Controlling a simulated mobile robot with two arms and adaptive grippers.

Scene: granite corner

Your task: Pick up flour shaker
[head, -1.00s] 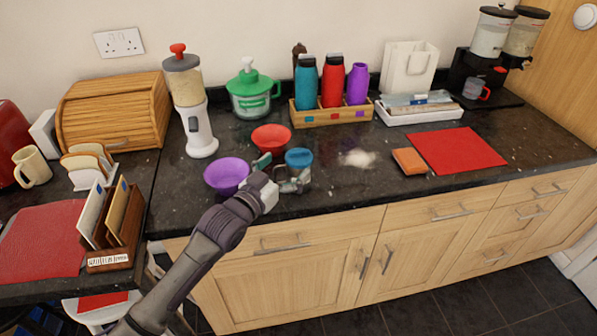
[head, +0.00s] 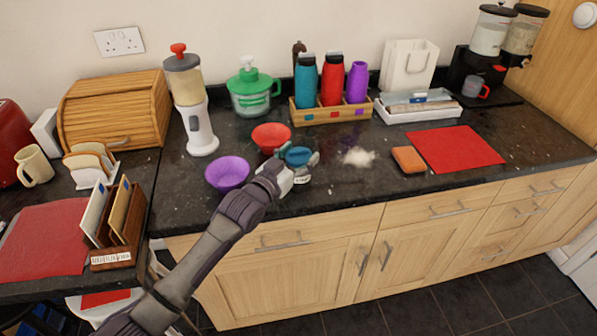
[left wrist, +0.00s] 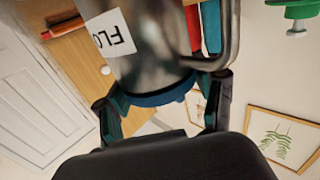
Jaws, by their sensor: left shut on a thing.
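The flour shaker is a metal cup with a blue top (head: 298,154). It stands on the dark granite counter, near the front edge, partly hidden by my left gripper (head: 296,166). In the left wrist view the shaker (left wrist: 160,50) fills the upper middle, with a white label reading "FLO", a metal side handle and a blue rim. My left gripper (left wrist: 163,108) is shut on the shaker, one finger on each side near the blue end. I cannot tell whether the shaker is clear of the counter. My right gripper is not in view.
A purple bowl (head: 227,173) and a red bowl (head: 271,137) sit left of the shaker. A white powder pile (head: 358,156), an orange sponge (head: 408,159) and a red mat (head: 458,149) lie to the right. A bottle crate (head: 330,114) stands behind.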

